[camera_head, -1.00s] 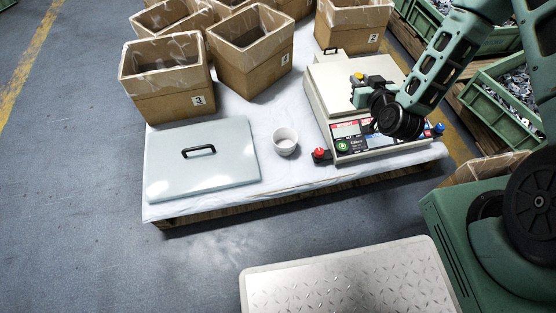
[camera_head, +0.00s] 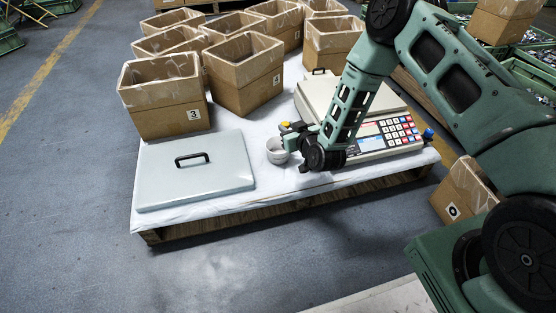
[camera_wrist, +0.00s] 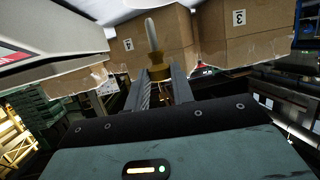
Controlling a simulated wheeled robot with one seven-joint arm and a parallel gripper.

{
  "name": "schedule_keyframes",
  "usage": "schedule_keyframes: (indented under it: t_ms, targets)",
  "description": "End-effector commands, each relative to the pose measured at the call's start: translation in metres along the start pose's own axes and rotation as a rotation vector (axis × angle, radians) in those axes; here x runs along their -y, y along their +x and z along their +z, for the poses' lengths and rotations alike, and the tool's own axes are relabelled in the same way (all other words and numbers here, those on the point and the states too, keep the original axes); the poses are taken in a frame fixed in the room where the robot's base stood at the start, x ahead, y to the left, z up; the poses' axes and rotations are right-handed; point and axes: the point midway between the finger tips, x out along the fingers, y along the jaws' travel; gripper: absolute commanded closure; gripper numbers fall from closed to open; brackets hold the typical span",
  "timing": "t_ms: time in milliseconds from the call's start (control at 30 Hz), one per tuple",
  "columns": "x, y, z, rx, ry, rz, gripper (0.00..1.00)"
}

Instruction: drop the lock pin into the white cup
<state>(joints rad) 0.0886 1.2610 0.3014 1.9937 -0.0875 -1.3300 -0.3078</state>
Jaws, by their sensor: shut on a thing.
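The lock pin (camera_wrist: 154,50) has a brass-coloured body and a pale rounded shaft. In the wrist view, my gripper (camera_wrist: 167,80) is shut on its brass part, with the shaft pointing away from the fingers. In the head view, my gripper (camera_head: 290,132) is at the white cup (camera_head: 275,157), above its right side in the picture. The gripper and wrist hide part of the cup's right side and opening. The pin is not clear in the head view; only a small yellow bit shows at the gripper. I cannot tell whether the pin is directly over the opening.
A counting scale (camera_head: 385,137) stands close to the right, behind my wrist. A grey lid (camera_head: 160,185) with a black handle lies to the left. Several cardboard boxes stand behind, including box 3 (camera_head: 165,118) and box 4 (camera_head: 245,85). The white table cover (camera_head: 262,190) is clear in front.

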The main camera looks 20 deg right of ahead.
Motion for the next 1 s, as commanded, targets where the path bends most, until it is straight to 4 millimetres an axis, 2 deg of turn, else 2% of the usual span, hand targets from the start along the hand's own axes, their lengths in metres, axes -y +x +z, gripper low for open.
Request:
schedule_keyframes:
  t_ms: [267, 633, 1000]
  targets:
    - [0.004, 0.009, 0.015, 0.0, -0.002, -0.005, 0.98]
    - [0.003, 0.021, 0.055, 0.0, -0.002, -0.005, 0.98]
    - [0.003, 0.022, 0.059, -0.001, -0.002, -0.005, 0.98]
